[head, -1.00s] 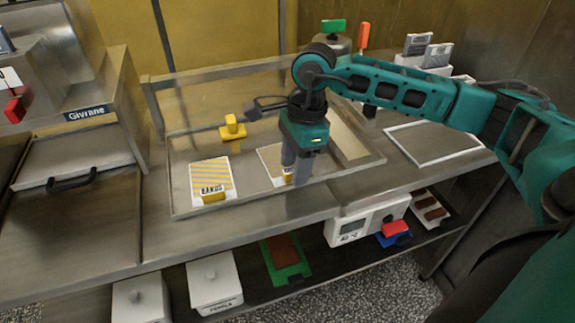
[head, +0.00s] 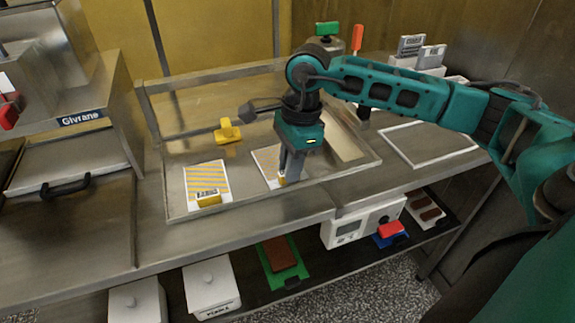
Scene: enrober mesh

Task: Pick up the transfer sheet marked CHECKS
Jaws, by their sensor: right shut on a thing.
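A pale transfer sheet (head: 264,157) lies in the steel tray at the middle, mostly hidden behind my right gripper. A yellow tab (head: 281,179) shows at its front edge; its marking cannot be read. My right gripper (head: 290,180) points down at this front edge, its fingers shut on the tab. A second sheet (head: 206,178) with yellow stripes and a yellow tab (head: 208,198) lies to the left, apart from the gripper. My left gripper is not in view.
The steel tray (head: 185,215) has a raised rail at its back. A yellow-handled tool (head: 228,131) stands behind the sheets. A white frame (head: 428,150) lies to the right. White lidded boxes (head: 210,287) and a white scale-like device (head: 350,228) sit on the lower shelf.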

